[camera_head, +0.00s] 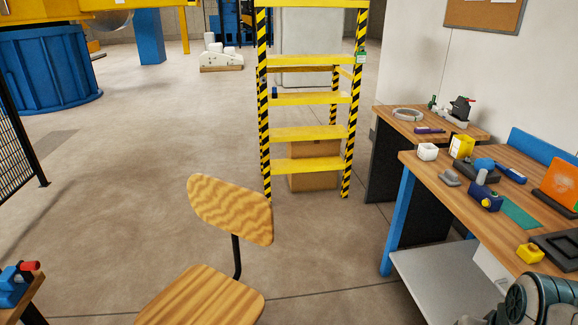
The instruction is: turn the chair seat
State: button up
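A wooden chair stands in the lower middle of the head view. Its flat seat (203,298) is cut off by the bottom edge of the picture. Its oval backrest (231,208) rises behind the seat on a thin black post (236,257), on the far side. The chair's legs or base are out of view. A grey-green rounded part of my arm shows at the lower right corner, well to the right of the chair. My gripper's fingers are not visible.
A wooden workbench (440,185) with tools and small boxes stands on the right. A yellow-and-black striped shelf (308,134) stands behind the chair. A table corner (30,288) with a blue-and-red tool is at lower left. The concrete floor (140,180) left of the chair is clear.

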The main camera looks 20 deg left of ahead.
aim_at(201, 295)
jog(key=u, duration=0.5)
jog(key=i, duration=1.25)
jog(key=u, duration=0.85)
